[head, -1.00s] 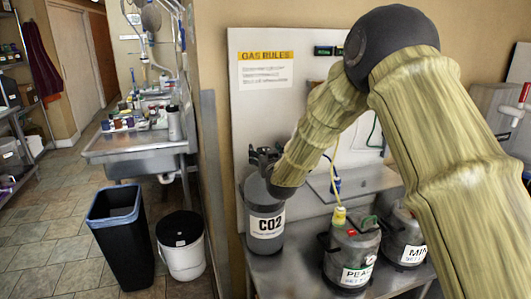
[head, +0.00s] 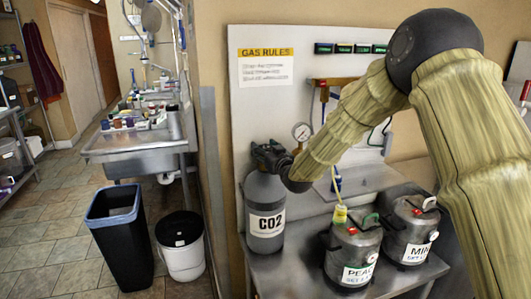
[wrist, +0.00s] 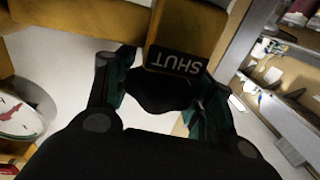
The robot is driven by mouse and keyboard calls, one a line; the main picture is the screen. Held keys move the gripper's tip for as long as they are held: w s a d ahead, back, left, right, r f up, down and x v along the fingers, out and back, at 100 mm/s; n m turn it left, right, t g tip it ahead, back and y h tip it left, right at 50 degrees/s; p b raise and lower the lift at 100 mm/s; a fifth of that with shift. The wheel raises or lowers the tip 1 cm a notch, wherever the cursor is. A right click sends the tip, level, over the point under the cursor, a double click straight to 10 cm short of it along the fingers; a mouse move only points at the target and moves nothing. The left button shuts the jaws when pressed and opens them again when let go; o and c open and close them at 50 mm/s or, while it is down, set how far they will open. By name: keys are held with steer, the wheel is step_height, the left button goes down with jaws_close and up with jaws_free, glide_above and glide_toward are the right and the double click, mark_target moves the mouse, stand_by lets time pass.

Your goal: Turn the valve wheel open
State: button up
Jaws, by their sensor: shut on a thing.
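A brassy block with a black SHUT label (wrist: 178,62), upside down, lies just beyond the wheel. The wheel's rim is largely hidden, so its turn angle cannot be told.
A pressure gauge (head: 302,131) sits right of the cylinder top. Metal buckets labelled PEA (head: 353,255) and MIN (head: 411,232) stand to the right, partly below my arm. A black bin (head: 118,235) and a white pail (head: 181,250) are on the floor.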

steer(key=shift+n+g+y, duration=0.3)
steer(key=shift+y, duration=0.1)
steer(key=o, duration=1)
steer(key=shift+d, duration=0.1)
steer(key=v, duration=1.2)
steer(key=shift+f, duration=0.1)
